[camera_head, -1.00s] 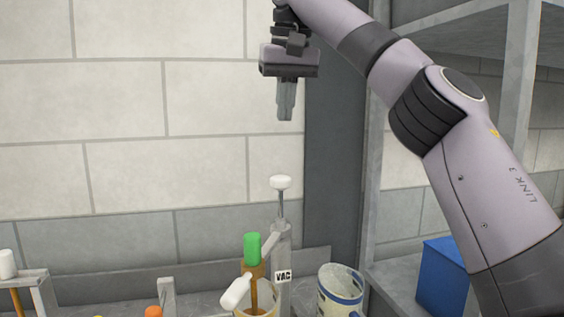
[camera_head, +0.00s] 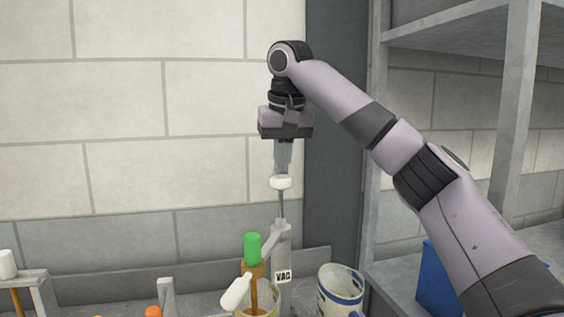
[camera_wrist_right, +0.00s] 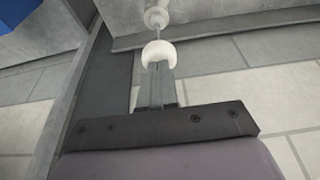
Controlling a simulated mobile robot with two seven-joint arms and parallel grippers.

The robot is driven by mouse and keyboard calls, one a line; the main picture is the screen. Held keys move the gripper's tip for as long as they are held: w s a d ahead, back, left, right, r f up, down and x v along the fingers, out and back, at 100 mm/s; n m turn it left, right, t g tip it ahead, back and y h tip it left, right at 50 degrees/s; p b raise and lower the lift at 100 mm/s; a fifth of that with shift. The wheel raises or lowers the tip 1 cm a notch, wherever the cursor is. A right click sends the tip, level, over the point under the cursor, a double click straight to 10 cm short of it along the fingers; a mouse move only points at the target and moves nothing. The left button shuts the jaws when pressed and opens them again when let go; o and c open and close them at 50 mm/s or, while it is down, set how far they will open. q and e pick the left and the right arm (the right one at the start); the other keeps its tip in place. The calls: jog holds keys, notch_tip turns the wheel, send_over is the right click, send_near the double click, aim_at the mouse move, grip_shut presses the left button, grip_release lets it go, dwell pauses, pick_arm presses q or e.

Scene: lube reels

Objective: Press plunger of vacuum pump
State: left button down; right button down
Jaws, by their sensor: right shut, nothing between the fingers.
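The vacuum pump (camera_head: 282,250) is a grey upright body with a "VAC" label, at the bottom middle of the head view. Its plunger has a thin rod topped by a white knob (camera_head: 280,183), and the rod stands raised. My right gripper (camera_head: 282,172) points straight down with its fingers shut and empty, the tips at or just above the knob. In the right wrist view the white knob (camera_wrist_right: 158,52) shows at the fingertips (camera_wrist_right: 160,70). I cannot tell whether they touch. My left gripper is not in view.
A green-topped item (camera_head: 252,248) and a white-ended handle (camera_head: 236,292) stand left of the pump. A striped bucket (camera_head: 340,290) is at its right. Grey shelving (camera_head: 515,110) with a blue box (camera_head: 438,280) stands further right. A block wall is behind.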

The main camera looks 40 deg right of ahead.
aim_at(283, 179)
jog(key=shift+f, duration=0.15)
notch_tip(283, 179, down, 4)
jog(key=shift+f+b, duration=0.25)
jog(key=shift+b, duration=0.9)
